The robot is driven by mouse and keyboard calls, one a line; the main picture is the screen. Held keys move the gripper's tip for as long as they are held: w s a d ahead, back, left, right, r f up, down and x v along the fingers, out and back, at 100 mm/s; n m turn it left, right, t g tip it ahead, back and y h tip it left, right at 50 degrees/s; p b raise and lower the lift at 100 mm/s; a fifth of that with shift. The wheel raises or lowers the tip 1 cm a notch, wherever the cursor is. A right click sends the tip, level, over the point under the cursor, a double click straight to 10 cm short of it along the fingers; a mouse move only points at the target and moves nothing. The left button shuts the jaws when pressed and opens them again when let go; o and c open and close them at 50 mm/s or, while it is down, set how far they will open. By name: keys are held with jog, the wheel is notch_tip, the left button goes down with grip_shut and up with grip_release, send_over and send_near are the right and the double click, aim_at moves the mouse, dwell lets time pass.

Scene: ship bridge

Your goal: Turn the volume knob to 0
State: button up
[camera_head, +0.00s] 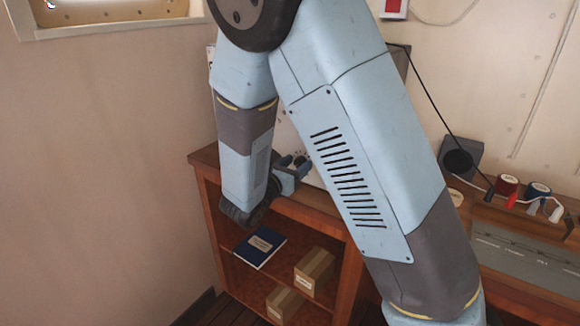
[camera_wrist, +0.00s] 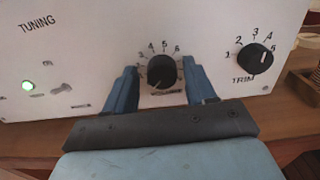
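A black round knob (camera_wrist: 162,72) sits on a white radio panel (camera_wrist: 85,50) in the middle of the wrist view, with a number scale around it. Its pale pointer mark appears to point down and left. The label below it is too small to read, so I cannot tell for sure that it is the volume knob. My gripper (camera_wrist: 161,80) is open, with one blue finger on each side of the knob and gaps showing between. In the head view my gripper (camera_head: 288,172) is by the panel, which my arm mostly hides.
A TRIM knob (camera_wrist: 258,58) is to the right on the panel; a green light (camera_wrist: 28,86) and a small switch (camera_wrist: 62,88) are at left. The wooden shelf (camera_head: 335,228) below holds a blue book (camera_head: 261,247) and boxes (camera_head: 315,270). A black speaker (camera_head: 459,161) hangs at right.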

jog(key=shift+o, duration=0.4)
jog(key=shift+s, duration=0.1)
jog(key=v, duration=1.3)
jog(key=shift+s+a, duration=0.2)
jog(key=shift+a, duration=0.05)
jog(key=s+d+r+m+g+y, duration=0.1)
jog(key=s+d+r+m+g, duration=0.2)
jog(key=d+m+g, duration=0.55)
jog(key=s+d+r+m+g+y, duration=0.15)
jog(key=d+r+m+g, duration=0.35)
jog(key=d, duration=0.7)
jog(key=s+d+r+m+t+y, duration=0.2)
jog(key=s+r+m+y, duration=0.1)
jog(key=m, duration=0.4)
jog(key=s+d+r+m+t+y, duration=0.3)
jog(key=s+r+m+y, duration=0.1)
jog(key=s+m, duration=0.3)
jog(key=shift+s+m+y, duration=0.25)
jog(key=shift+m+y, duration=0.3)
jog(key=shift+y, duration=0.2)
